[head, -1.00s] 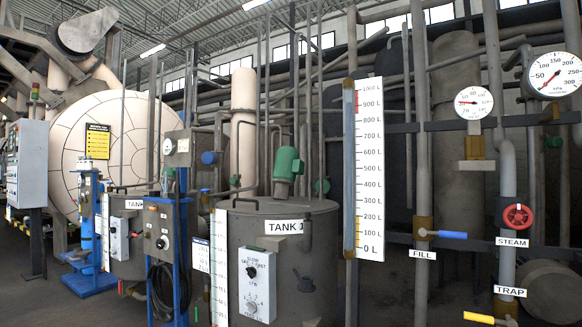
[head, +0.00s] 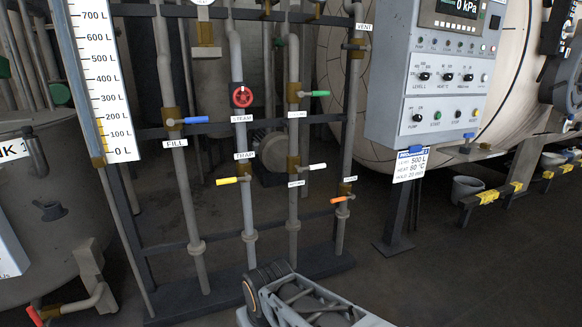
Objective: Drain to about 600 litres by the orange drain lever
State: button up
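The orange drain lever (head: 342,199) is on the rightmost pipe of the valve rack, low down, below a small label too blurred to read. It points a little down to the left. The level scale (head: 104,80) stands at the left, marked 0 to 700 L in view; its top is cut off. The sight tube (head: 77,75) beside it looks blue-grey along its visible length, and I cannot read a level. A grey link with dark ribbed ends, part of my arm (head: 268,284), shows at the bottom, apart from the lever; I cannot make out its finger opening.
Other valves are a blue FILL lever (head: 188,121), red STEAM wheel (head: 242,96), yellow TRAP lever (head: 232,180), green lever (head: 315,93) and white lever (head: 312,167). The right floor is partly clear.

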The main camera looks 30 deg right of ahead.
aim_at(342, 199)
jog(key=z, duration=0.05)
jog(key=k, duration=0.6)
jog(key=z, duration=0.8)
jog(key=i, duration=0.6)
jog(key=z, duration=0.85)
jog(key=i, duration=0.9)
jog(key=u, duration=0.6)
jog(key=i, duration=0.6)
jog(key=u, duration=0.5)
